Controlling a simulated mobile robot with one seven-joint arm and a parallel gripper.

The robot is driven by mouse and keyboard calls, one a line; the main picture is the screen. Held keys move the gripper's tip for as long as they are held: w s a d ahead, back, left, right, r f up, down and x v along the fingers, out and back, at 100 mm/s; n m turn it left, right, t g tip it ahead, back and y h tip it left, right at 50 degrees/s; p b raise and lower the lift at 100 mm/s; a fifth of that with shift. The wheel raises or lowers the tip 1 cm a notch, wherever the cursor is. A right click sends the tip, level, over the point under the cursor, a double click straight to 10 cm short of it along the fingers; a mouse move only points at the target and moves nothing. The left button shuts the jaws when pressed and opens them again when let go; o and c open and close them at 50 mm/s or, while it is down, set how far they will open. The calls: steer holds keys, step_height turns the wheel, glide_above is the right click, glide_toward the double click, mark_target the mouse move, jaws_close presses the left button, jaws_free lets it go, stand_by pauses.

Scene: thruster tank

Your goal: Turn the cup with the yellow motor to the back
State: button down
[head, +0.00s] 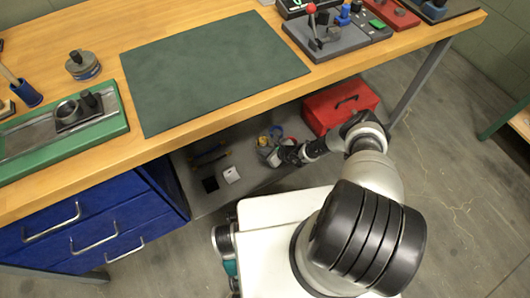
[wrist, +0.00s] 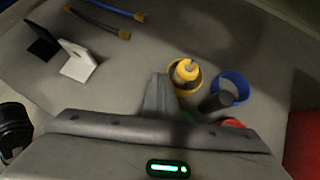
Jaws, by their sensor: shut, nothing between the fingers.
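The cup with the yellow motor (wrist: 187,70) shows in the wrist view as a yellow-orange ring with a yellow rounded motor and grey tip in it. A blue cup (wrist: 234,78) with a dark cylinder stands to its right. A red cup edge (wrist: 233,122) shows below, mostly hidden by my gripper. My gripper (wrist: 158,78) is shut and empty, its fingertips just left of the yellow cup; I cannot tell if they touch it. In the head view the cup cluster (head: 268,144) is small on the shelf under the bench, with my gripper (head: 290,154) at its right.
A white block (wrist: 78,62), a black block (wrist: 42,42) and blue and dark cables (wrist: 105,22) lie on the grey shelf (wrist: 130,65). A red toolbox (head: 338,105) stands right of the cups. The wooden bench (head: 215,118) overhangs the shelf; blue drawers (head: 85,225) are left.

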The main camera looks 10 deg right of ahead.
steer(key=shift+w+a, duration=0.3)
steer(key=shift+w, duration=0.25)
steer(key=shift+w+a, duration=0.1)
steer(key=shift+w, duration=0.1)
steer(key=shift+s, duration=0.15)
stand_by(0.5)
